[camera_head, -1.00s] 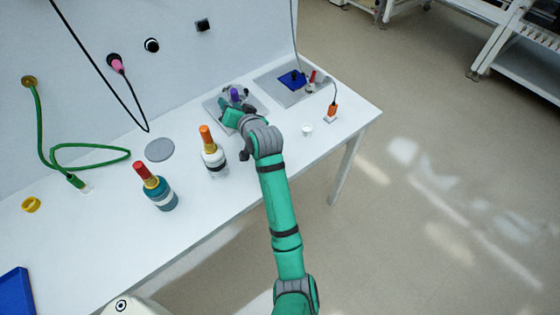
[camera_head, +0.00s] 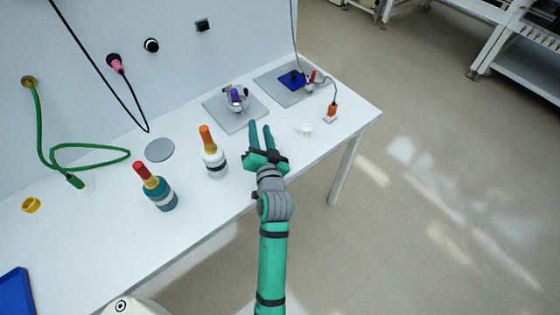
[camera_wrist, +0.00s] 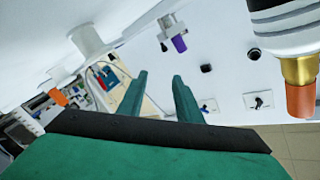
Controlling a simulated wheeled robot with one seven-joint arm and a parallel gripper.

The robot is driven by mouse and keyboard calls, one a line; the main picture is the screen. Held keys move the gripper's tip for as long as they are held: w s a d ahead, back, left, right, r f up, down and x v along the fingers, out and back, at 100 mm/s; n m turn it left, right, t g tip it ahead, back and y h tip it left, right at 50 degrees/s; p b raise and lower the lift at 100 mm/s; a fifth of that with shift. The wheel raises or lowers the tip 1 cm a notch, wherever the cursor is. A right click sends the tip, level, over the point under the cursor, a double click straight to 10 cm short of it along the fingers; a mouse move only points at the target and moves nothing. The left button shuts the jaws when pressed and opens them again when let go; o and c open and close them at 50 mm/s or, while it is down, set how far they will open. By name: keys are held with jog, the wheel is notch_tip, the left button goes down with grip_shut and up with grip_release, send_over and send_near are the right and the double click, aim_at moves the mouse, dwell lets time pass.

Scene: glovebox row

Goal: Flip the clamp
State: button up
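A clamp-like fixture with a purple handle (camera_head: 236,95) and grey metal parts stands on a grey plate (camera_head: 221,119) towards the back of the bench. Its purple handle also shows in the wrist view (camera_wrist: 179,43). A smaller fixture with a red handle (camera_head: 312,76) stands beside a blue block (camera_head: 292,78) on a second grey plate (camera_head: 275,90) at the right. I cannot tell which one the task calls the clamp. My gripper (camera_head: 260,126) is open and empty, in front of the purple-handled fixture and apart from it. Its two fingers are spread in the wrist view (camera_wrist: 160,80).
A white bottle with an orange cap (camera_head: 213,160) stands close left of my gripper. A teal bottle with a red cap (camera_head: 157,190) is farther left. A small white cup (camera_head: 307,130) and an orange plug (camera_head: 332,110) are to the right. A grey disc (camera_head: 160,150) lies farther left.

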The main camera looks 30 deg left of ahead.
jog(key=s+d+f+h, duration=0.1)
jog(key=d, duration=0.2)
jog(key=s+d+f+m+t+h, duration=0.1)
jog(key=s+d, duration=0.1)
jog(key=d, duration=0.1)
jog(key=s+d+f+m+t+h, duration=0.1)
jog(key=d+f, duration=0.1)
jog(key=d, duration=0.1)
jog(key=shift+s+d, duration=0.15)
jog(key=shift+s, duration=0.05)
jog(key=shift+s, duration=0.1)
